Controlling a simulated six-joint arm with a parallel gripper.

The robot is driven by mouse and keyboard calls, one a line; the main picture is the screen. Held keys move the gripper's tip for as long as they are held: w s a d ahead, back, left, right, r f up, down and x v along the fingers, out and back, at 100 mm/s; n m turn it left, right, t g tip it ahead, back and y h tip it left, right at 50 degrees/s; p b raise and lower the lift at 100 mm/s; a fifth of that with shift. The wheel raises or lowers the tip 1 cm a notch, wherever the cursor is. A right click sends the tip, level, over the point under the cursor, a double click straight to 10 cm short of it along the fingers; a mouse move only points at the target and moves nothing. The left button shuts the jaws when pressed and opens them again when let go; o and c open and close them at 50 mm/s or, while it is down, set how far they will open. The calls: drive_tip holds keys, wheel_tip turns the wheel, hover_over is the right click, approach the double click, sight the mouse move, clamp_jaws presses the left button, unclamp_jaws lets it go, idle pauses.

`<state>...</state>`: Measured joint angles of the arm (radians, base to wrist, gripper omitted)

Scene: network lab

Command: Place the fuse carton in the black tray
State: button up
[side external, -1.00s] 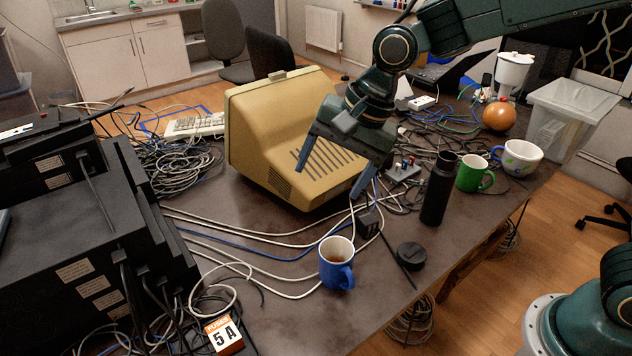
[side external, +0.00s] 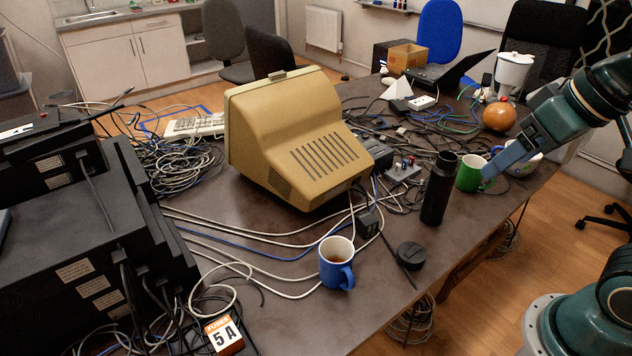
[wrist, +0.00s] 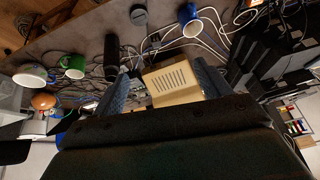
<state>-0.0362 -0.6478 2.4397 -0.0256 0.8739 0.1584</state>
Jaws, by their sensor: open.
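The fuse carton (side external: 222,333) is a small orange and white box marked "5 A", at the bottom edge of the side view, among cables beside black equipment. In the wrist view a small orange and white patch at the top edge looks like the same carton (wrist: 253,4). My gripper (side external: 502,157) is at the right of the side view, overlapping the green and white mugs there, far from the carton. In the wrist view my gripper's two fingers (wrist: 162,85) are spread with nothing held between them. I cannot make out a black tray in either view.
A beige monitor (side external: 300,150) stands mid-table. Cables cover much of the table. Black equipment (side external: 80,230) fills the left.

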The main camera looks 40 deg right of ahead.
drive_tip(key=shift+s+d+f+n, duration=0.2)
drive_tip(key=shift+s+d+n, duration=0.1)
drive_tip(key=shift+s, duration=0.4)
drive_tip(key=shift+s+d+f+n, duration=0.2)
drive_tip(key=shift+s+d+n, duration=0.1)
drive_tip(key=shift+s, duration=0.35)
